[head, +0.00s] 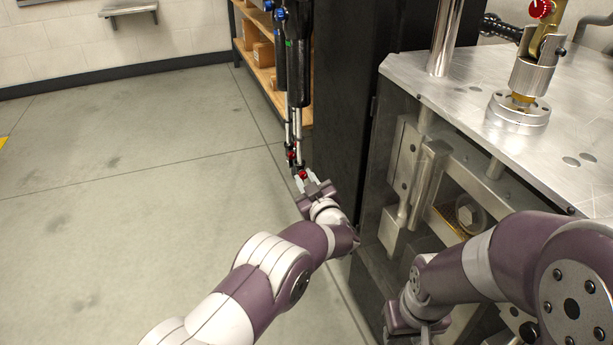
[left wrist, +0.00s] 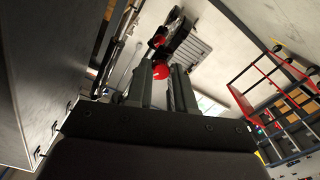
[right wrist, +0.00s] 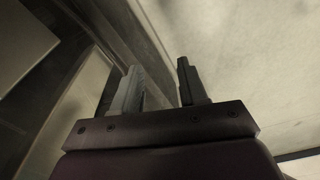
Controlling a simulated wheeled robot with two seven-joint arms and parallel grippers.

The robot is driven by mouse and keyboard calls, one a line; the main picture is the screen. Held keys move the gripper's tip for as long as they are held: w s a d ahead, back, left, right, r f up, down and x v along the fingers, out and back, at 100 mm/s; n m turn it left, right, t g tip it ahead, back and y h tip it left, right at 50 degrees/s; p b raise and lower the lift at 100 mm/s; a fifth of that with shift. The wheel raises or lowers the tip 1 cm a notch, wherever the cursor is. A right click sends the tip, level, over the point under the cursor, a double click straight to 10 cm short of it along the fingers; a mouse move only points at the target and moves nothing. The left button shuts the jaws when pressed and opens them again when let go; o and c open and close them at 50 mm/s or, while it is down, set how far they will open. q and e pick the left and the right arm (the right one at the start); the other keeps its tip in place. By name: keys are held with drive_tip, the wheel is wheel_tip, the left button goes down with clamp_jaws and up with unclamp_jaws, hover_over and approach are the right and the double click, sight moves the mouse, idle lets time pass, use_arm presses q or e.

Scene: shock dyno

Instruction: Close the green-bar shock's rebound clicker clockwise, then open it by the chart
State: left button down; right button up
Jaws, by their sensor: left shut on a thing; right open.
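Several dark shocks (head: 280,60) hang at the side of the tall black cabinet, their silver shafts pointing down. One shock (head: 299,55) shows a small green mark near its body. A red clicker knob (head: 303,174) sits at the low end of a shaft, and it also shows in the left wrist view (left wrist: 160,70). My left gripper (head: 306,180) is shut on this red knob from below. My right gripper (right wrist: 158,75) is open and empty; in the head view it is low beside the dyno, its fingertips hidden.
The dyno's metal top (head: 450,85) carries a silver clamp (head: 519,112) and another red knob (head: 541,9). The black cabinet (head: 340,120) stands just right of the hanging shocks. A wooden shelf (head: 262,70) is behind. The floor (head: 130,190) to the left is clear.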

use_arm(q)
drive_tip(key=shift+n+p, duration=0.3)
drive_tip(key=shift+n, duration=0.6)
drive_tip(key=c, duration=1)
unclamp_jaws()
drive_tip(key=shift+o, duration=0.2)
